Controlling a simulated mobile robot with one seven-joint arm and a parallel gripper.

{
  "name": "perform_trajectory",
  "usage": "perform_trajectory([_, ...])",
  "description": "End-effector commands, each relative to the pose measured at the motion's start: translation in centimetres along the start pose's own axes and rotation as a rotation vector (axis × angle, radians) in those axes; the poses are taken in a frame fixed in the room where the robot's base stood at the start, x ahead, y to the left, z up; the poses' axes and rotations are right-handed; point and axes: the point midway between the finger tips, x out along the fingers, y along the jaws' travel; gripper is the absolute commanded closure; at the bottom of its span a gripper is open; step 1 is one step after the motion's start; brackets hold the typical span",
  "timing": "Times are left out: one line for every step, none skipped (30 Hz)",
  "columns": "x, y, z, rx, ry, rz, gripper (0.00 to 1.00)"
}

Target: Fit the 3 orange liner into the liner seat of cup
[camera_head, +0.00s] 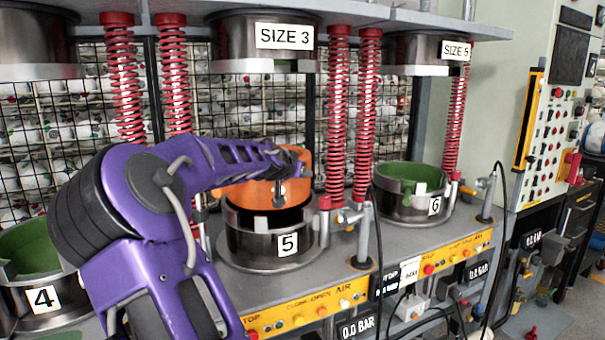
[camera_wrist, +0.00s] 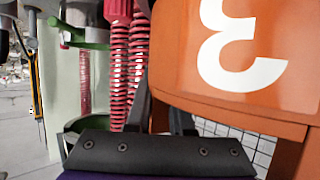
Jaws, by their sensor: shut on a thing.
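The orange liner (camera_head: 245,197) is at cup 5, under the SIZE 3 press head. In the wrist view, the orange liner (camera_wrist: 205,98) fills the upper right and shows a white 3, upside down. My gripper (camera_head: 279,190) is shut on the liner's wall; its dark fingers show in the wrist view (camera_wrist: 160,112). Cup 5 (camera_head: 257,248) is a grey metal ring with a dark inside. The liner's lower edge is over the cup's mouth, and dark space shows beneath its front. I cannot tell whether its far side touches the cup.
Red springs (camera_head: 337,125) stand close to the right of the liner, and others (camera_head: 173,75) to the left. Cup 6 (camera_head: 408,208) and cup 4 (camera_head: 30,275) hold green liners. The SIZE 3 press head (camera_head: 235,50) hangs above. A grey post (camera_head: 364,235) stands right of cup 5.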

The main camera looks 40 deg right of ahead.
Motion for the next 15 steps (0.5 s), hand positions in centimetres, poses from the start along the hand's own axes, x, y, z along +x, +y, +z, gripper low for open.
perform_trajectory([-0.04,-0.02,-0.21,0.003,0.004,-0.002,1.00])
perform_trajectory([-0.04,-0.02,-0.21,0.003,0.004,-0.002,1.00])
perform_trajectory([-0.04,-0.02,-0.21,0.003,0.004,-0.002,1.00])
perform_trajectory([-0.04,-0.02,-0.21,0.003,0.004,-0.002,1.00])
perform_trajectory([-0.04,-0.02,-0.20,0.003,0.004,-0.002,1.00])
perform_trajectory([-0.03,-0.02,-0.17,0.003,0.004,-0.002,1.00])
perform_trajectory([-0.01,-0.01,-0.14,0.004,0.004,-0.002,1.00])
perform_trajectory([0.01,-0.01,-0.08,0.004,0.004,-0.002,1.00])
perform_trajectory([0.05,-0.01,0.01,0.003,0.004,-0.002,1.00])
perform_trajectory([0.08,-0.01,0.10,0.003,0.004,-0.002,1.00])
perform_trajectory([0.13,-0.01,0.20,0.003,0.004,-0.002,1.00])
perform_trajectory([0.18,0.00,0.35,0.003,0.004,-0.002,1.00])
perform_trajectory([0.23,0.00,0.47,0.003,0.004,-0.002,1.00])
perform_trajectory([0.28,0.00,0.58,0.003,0.004,-0.002,1.00])
perform_trajectory([0.34,0.01,0.73,0.003,0.004,-0.002,1.00])
